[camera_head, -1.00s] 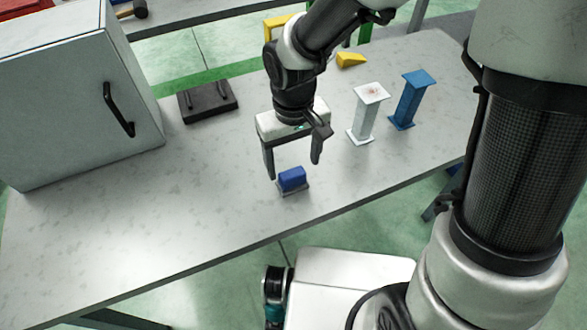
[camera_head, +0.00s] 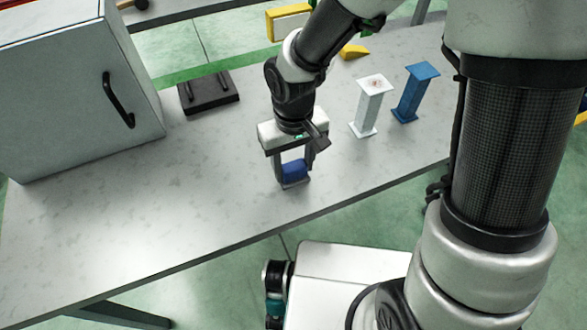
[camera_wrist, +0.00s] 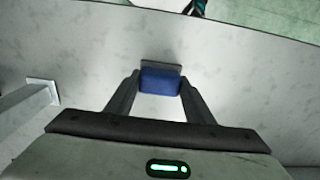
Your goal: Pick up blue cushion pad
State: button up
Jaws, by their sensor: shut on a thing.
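The blue cushion pad (camera_head: 295,171) is a small blue block near the front edge of the table, with a thin grey base under it. My gripper (camera_head: 293,174) points down over it, with its two fingers closed against the pad's sides. In the wrist view the pad (camera_wrist: 160,82) sits between the fingertips of my gripper (camera_wrist: 160,86), and the grey base shows just beyond it. I cannot tell whether the pad is lifted off the table.
A white pedestal (camera_head: 369,108) and a blue pedestal (camera_head: 413,95) stand to the right of my gripper. A grey cabinet (camera_head: 75,100) with a black handle stands at the left. A dark block with handles (camera_head: 209,94) lies behind. The table's front left is clear.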

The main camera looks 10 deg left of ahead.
aim_at(293, 166)
jog(key=shift+r, duration=0.1)
notch_tip(293, 166, up, 10)
jog(key=shift+f+p, duration=0.1)
jog(key=shift+p, duration=0.85)
